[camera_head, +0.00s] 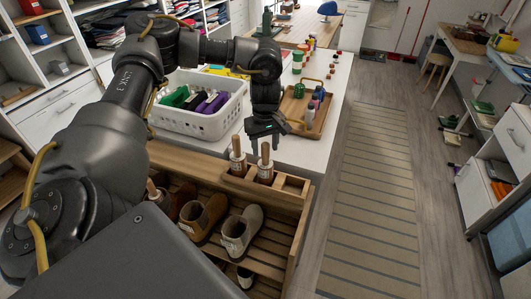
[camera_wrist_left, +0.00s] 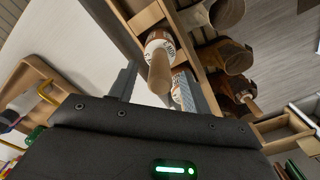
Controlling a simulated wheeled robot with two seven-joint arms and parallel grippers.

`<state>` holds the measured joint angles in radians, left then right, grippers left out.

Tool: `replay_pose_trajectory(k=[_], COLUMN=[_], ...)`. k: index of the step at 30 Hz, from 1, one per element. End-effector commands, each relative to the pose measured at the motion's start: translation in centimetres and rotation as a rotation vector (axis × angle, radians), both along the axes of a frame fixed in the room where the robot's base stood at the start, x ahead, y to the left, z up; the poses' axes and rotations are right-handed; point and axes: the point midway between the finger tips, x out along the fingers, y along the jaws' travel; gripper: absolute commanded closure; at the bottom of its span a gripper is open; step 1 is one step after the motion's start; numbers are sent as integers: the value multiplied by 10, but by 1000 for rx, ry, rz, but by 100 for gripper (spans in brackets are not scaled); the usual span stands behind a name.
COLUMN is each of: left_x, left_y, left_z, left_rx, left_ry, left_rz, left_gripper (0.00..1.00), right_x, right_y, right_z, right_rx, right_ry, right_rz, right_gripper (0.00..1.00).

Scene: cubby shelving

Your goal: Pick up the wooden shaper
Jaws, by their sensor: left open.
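A wooden-topped piece (camera_head: 155,190) also shows by the boots in the rack, partly hidden by my arm. I cannot tell for sure which is the wooden shaper. My left gripper (camera_head: 265,130) is open and empty just above the two pieces. In the left wrist view a wooden-topped piece (camera_wrist_left: 160,70) appears between the spread fingers, with another labelled piece partly hidden behind it. My right gripper is not in view.
Brown boots (camera_head: 203,216) stand in the slatted wooden rack (camera_head: 292,215). On the white table behind are a white basket (camera_head: 205,122) and a wooden tray (camera_head: 296,108) with bottles.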

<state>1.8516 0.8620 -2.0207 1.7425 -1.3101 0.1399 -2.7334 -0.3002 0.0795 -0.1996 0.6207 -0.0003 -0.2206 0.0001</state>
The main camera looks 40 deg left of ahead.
Motion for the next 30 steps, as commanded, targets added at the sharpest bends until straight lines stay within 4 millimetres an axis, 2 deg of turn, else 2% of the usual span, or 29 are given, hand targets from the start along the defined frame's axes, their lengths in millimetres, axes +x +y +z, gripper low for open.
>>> replay_pose_trajectory(k=[9,20,30], left_x=[0,0,0], left_y=[0,0,0], left_z=[-6,-6,-5], left_rx=[0,0,0], left_ry=[-1,-1,-2], left_rz=[0,0,0], left_gripper=[53,100,100], right_x=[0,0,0], right_y=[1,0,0], right_z=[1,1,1], right_rx=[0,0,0], right_ry=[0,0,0], right_rz=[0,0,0], right_gripper=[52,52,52])
